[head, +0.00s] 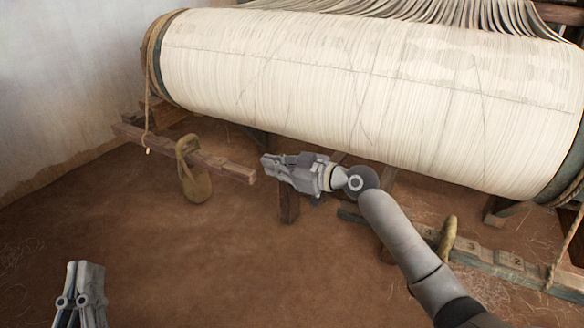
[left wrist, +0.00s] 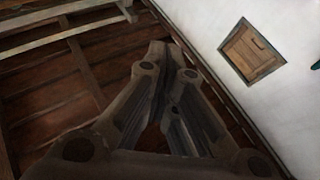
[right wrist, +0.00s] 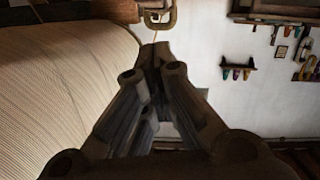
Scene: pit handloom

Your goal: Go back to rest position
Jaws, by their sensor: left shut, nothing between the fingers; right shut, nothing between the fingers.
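My right gripper (head: 268,163) is shut and empty in the head view, in front of the large warp beam (head: 360,80) wound with cream threads. It points left, toward the end of a wooden bar (head: 210,160), with a small gap between them. In the right wrist view its fingers (right wrist: 155,60) meet at the tips. My left gripper (head: 80,268) is low at the bottom left of the head view, pointing up, over bare floor. In the left wrist view its fingers (left wrist: 158,55) are closed with nothing between them.
A tan bag-like weight (head: 194,175) hangs on the wooden bar. A notched beam (head: 500,260) lies at the right with a rope (head: 566,245) near it. The brown floor (head: 190,260) is clear at the lower middle. A white wall (head: 60,80) stands at the left.

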